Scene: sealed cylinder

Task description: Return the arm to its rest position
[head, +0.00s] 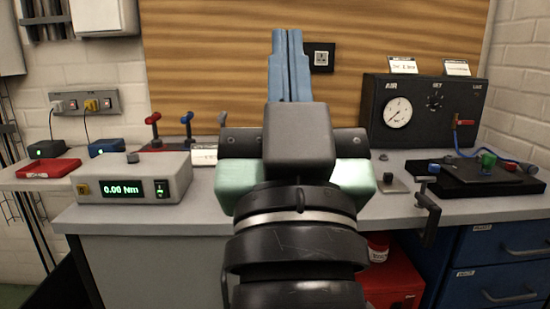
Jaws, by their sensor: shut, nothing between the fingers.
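My gripper (287,34) is in the middle of the head view, at the end of my black arm. Its two blue fingers point upward in the picture and lie together, shut and empty, in front of the wood-grained back panel. The black wrist and palm hide the middle of the bench behind them. No sealed cylinder can be made out.
A grey meter reading 0.00 Nm (131,181) stands on the bench at left, near a red tray (48,168). At right are a black air panel with a gauge (397,112) and a black board with coloured fittings (470,178). A red box (395,280) sits below.

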